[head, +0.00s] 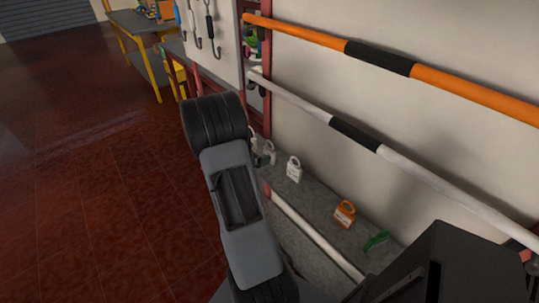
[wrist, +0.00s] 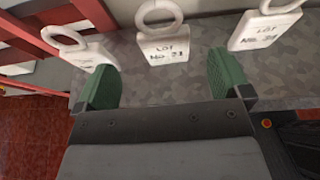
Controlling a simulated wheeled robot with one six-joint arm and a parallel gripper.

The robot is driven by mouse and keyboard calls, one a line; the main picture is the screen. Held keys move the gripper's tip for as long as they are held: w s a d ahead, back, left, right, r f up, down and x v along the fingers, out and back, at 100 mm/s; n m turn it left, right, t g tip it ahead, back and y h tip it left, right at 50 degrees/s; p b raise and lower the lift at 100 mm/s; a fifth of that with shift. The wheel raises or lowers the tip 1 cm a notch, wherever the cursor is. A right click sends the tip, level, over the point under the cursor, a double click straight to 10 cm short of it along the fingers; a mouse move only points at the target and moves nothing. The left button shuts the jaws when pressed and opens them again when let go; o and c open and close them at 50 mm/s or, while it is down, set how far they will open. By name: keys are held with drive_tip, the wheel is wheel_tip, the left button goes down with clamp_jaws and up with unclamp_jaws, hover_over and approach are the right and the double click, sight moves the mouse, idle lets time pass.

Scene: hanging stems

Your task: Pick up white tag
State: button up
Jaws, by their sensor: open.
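Three white tags with ring tops show in the wrist view: a left one (wrist: 88,54), a middle one (wrist: 164,46) and a right one (wrist: 264,32). The middle tag stands just beyond the gap between the fingertips. The left tag is close to the left fingertip and partly behind it. In the head view a white tag (head: 293,171) stands on a grey ledge, and my arm hides most of the gripper.
The grey ledge (head: 316,224) runs along the wall. An orange tag (head: 344,216) and a green one (head: 376,241) are further right on it. A white bar (head: 300,103) and an orange bar (head: 300,32) cross above. Red framework (wrist: 92,12) is at the left.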

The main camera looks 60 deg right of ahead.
sight(268, 149)
drive_tip(key=shift+p+x, duration=0.4)
drive_tip(key=shift+x, duration=3.85)
drive_tip(key=shift+s, duration=0.2)
drive_tip(key=shift+c, duration=0.4)
drive_tip(key=c, duration=1.2)
drive_tip(key=shift+o, duration=0.2)
drive_tip(key=shift+r, duration=0.45)
wheel_tip(268, 149, up, 3)
drive_tip(key=shift+a+f, duration=0.15)
drive_tip(key=s+a+r, duration=0.8)
drive_tip(key=a+r, duration=0.1)
drive_tip(key=a, duration=0.2)
drive_tip(key=shift+a+r, duration=0.15)
drive_tip(key=shift+a, duration=0.05)
